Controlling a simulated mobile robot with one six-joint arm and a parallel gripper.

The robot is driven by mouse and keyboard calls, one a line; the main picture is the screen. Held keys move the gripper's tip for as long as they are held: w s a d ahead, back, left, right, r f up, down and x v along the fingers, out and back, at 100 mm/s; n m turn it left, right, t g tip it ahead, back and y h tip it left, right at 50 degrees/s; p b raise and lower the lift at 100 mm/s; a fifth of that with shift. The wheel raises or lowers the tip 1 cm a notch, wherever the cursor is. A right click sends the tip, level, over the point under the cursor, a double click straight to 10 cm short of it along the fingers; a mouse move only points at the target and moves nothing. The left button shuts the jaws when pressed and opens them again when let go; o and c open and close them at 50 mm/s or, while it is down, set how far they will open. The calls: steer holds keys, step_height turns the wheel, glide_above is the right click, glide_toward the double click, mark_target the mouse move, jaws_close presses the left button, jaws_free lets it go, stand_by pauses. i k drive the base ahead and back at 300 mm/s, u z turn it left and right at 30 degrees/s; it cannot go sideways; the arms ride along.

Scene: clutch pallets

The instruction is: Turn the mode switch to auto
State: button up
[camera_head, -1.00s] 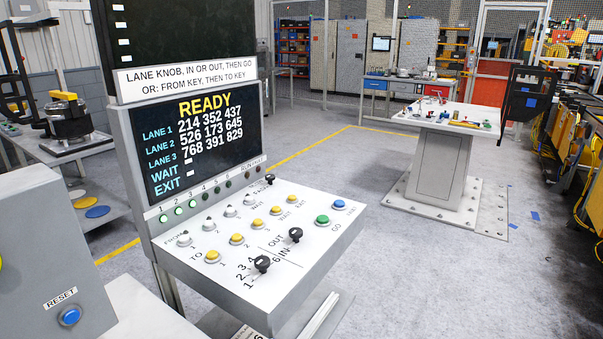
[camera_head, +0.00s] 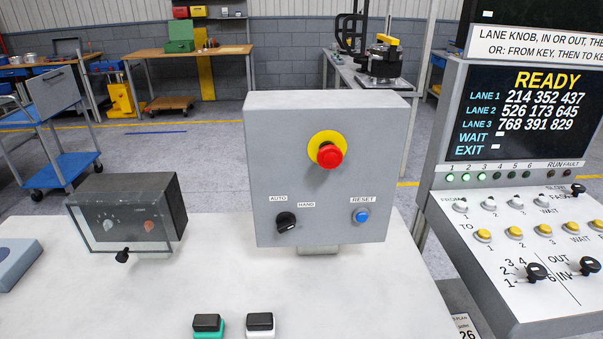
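The mode switch (camera_head: 286,222) is a black rotary knob at the lower left of a grey control box (camera_head: 270,150). The label AUTO (camera_head: 279,198) is above it to the left, and the label HAND (camera_head: 306,204) is above it to the right. The knob is too small for me to tell surely which label it points at. My gripper is not in view.
A red emergency stop (camera_head: 329,155) on a yellow disc and a blue RESET button (camera_head: 361,216) share the box. A black box with a clear cover (camera_head: 125,215) stands left on the white table (camera_head: 330,285). A lane console (camera_head: 520,250) stands right.

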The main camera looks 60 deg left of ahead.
mark_target(285, 221)
steer(key=z, duration=0.65)
steer(key=k, duration=0.15)
steer(key=u, duration=2.55)
steer(key=k, duration=0.5)
steer(key=z, duration=0.55)
steer(key=i, duration=0.3)
steer(key=u, duration=0.1)
